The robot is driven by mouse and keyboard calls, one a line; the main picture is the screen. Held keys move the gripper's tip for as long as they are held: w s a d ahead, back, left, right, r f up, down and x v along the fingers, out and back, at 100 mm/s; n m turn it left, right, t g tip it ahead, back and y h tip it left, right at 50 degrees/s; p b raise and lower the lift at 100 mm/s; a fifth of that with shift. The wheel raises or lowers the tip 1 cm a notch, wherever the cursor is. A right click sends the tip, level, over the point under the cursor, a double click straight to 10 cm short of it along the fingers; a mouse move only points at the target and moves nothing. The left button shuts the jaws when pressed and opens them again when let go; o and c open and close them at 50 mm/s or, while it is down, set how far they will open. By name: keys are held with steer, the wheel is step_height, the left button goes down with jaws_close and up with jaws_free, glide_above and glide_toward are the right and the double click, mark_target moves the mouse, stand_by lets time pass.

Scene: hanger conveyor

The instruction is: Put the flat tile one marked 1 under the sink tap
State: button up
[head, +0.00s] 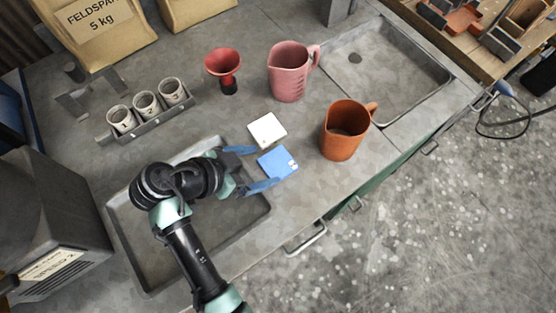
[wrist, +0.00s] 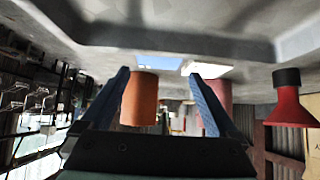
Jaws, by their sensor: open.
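A blue flat tile (head: 279,163) with small pale marks and a white flat tile (head: 267,130) lie side by side on the grey counter. I cannot read a number on either. My gripper (head: 266,165) is open and empty, its blue fingers spread toward the blue tile from the left. In the wrist view, which looks upside down, the blue tile (wrist: 160,63) and white tile (wrist: 207,69) show beyond the fingertips (wrist: 160,74). The sink basin (head: 400,85) is at the upper right. A grey post (head: 339,11) at its back edge may be the tap; its top is cut off.
A brown jug (head: 342,135), a pink jug (head: 288,75) and a red funnel (head: 224,68) stand around the tiles. A rack of cups (head: 150,117) stands left. A grey tray (head: 150,280) lies under my arm. The basin looks empty.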

mark_target(277, 164)
steer(key=shift+p+x, duration=0.3)
steer(key=shift+x, duration=2.05)
steer(key=shift+s+f, duration=0.1)
steer(key=shift+s, duration=0.05)
